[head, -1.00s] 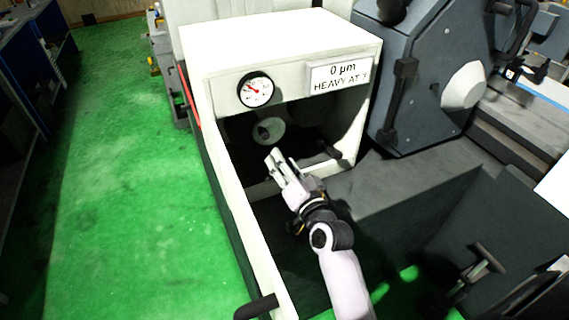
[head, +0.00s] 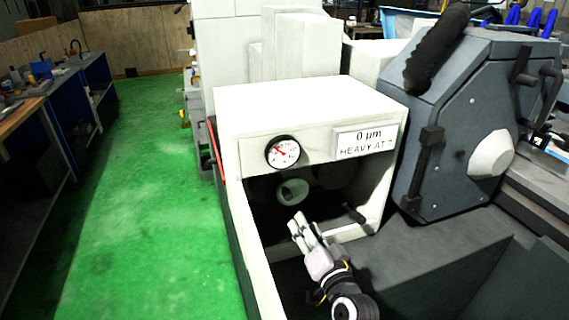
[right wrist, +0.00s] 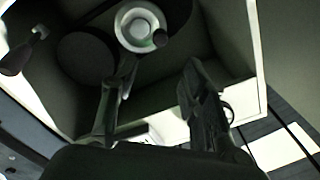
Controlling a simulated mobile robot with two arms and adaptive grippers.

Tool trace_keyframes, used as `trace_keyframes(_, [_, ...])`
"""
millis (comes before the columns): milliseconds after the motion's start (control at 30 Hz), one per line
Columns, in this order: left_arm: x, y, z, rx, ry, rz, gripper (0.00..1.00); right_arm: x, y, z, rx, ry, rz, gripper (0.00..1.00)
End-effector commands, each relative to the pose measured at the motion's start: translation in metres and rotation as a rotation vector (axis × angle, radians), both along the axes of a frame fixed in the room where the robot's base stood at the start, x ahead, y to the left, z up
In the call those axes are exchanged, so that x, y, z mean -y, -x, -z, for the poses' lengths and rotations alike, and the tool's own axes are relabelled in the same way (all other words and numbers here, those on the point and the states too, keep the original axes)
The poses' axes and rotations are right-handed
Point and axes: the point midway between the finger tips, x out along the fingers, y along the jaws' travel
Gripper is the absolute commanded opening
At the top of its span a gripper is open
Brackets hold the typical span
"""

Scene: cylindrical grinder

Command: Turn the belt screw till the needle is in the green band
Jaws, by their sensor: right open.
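The round gauge (head: 283,152) on the front of the white housing has a white dial and a red needle pointing up and left. I cannot make out the green band. Inside the open recess is a pale round pulley (head: 293,192) with a dark knob; it shows in the right wrist view (right wrist: 135,22). A black rod-like handle (head: 353,212) sits lower right in the recess, and at upper left in the wrist view (right wrist: 18,56). I cannot tell which is the belt screw. My right gripper (head: 299,224) is open and empty, just in front of and below the pulley.
A grey machine head (head: 470,130) stands to the right. Green floor (head: 150,200) is clear on the left.

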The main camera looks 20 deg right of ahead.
Motion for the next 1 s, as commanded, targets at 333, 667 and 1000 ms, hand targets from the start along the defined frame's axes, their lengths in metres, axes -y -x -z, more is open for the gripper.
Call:
trace_keyframes(333, [0.000, 0.000, 0.023, -0.001, 0.000, 0.000, 0.40, -0.001, 0.028, 0.002, 0.000, 0.009, -0.001, 0.41])
trace_keyframes(667, [0.000, 0.000, 0.009, -0.001, 0.000, 0.000, 0.40, -0.003, -0.038, 0.000, 0.000, 0.010, -0.001, 0.41])
trace_keyframes(1000, [0.000, 0.001, -0.002, -0.001, 0.000, 0.000, 0.40, -0.005, -0.107, 0.002, -0.002, 0.010, 0.000, 0.41])
